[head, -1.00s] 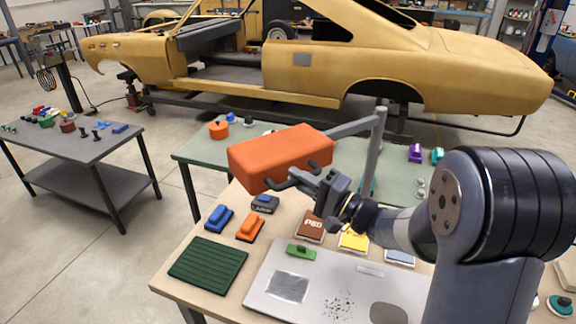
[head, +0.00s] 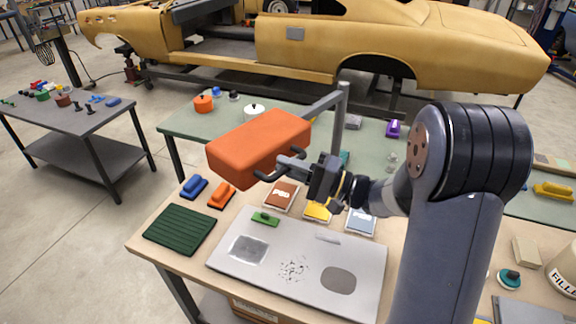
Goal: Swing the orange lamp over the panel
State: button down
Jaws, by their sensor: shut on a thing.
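The orange lamp (head: 258,146) is a box-shaped head on a grey swing arm (head: 322,104) and upright post (head: 340,130). A dark handle is on its near right side. My gripper (head: 300,168) is shut on this handle; the fingertips are partly hard to make out. The grey panel (head: 300,238) lies flat on the near table, with a light square, dark specks and a dark oval patch on it. In the picture the lamp appears beyond the panel's far left edge, raised above the tables.
A green ribbed mat (head: 180,229), blue block (head: 194,187) and orange block (head: 221,195) lie left of the panel. A brown pad (head: 281,196), yellow pad (head: 318,209) and pale blue pad (head: 361,221) lie along its far edge.

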jog(key=c, duration=1.4)
grip_release()
jog(key=shift+d, duration=0.1)
jog(key=b+v, duration=0.3)
jog(key=v, duration=0.7)
jog(key=shift+d, duration=0.3)
jog(key=shift+f, duration=0.1)
